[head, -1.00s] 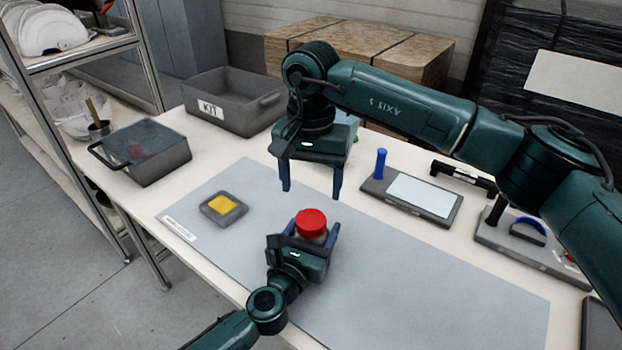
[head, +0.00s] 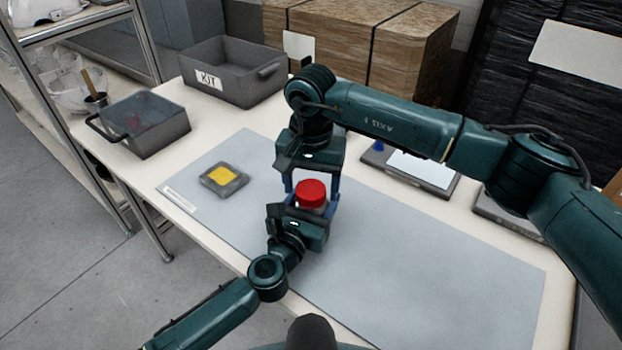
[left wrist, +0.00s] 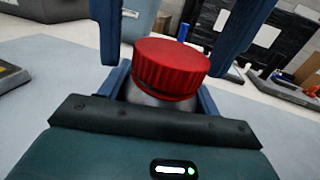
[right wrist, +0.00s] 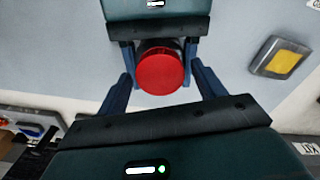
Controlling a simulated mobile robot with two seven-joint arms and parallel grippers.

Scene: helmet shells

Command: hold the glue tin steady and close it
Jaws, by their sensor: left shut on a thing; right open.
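The glue tin has a red ribbed lid (head: 311,192) resting on its top; I cannot tell how tightly it sits. In the left wrist view the tin's grey metal body (left wrist: 160,98) shows below the lid. My left gripper (head: 306,212) is shut on the tin's body and holds it upright over the mat. My right gripper (head: 312,188) points down from above, open, with its fingers on either side of the lid. In the right wrist view the lid (right wrist: 160,72) lies between the right fingertips, with gaps on both sides.
A grey mat (head: 420,260) covers the table's front, mostly clear. A small grey tray with a yellow pad (head: 222,176) lies left of the tin.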

